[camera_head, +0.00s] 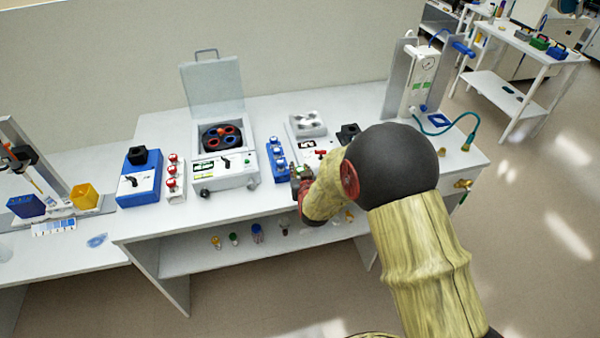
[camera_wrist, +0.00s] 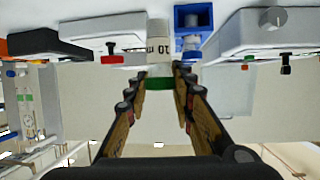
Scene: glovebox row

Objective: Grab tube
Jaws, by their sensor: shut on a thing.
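In the wrist view, which looks upside down, a white tube (camera_wrist: 159,48) with printed marks and a green band at one end sits between my two fingertips. My gripper (camera_wrist: 160,78) is shut on the tube near the green band. In the head view my gripper (camera_head: 300,180) is at the bench's front edge, just right of a blue rack (camera_head: 277,160) holding white-and-blue items. The tube is too small and covered to make out clearly there. I cannot tell whether the tube touches the bench.
A centrifuge (camera_head: 221,160) with its lid raised stands left of the blue rack. A white device with a red knob (camera_head: 320,152) stands close behind my gripper. Small bottles (camera_head: 257,233) stand on the shelf below. A gauge stand (camera_head: 424,80) is at the right.

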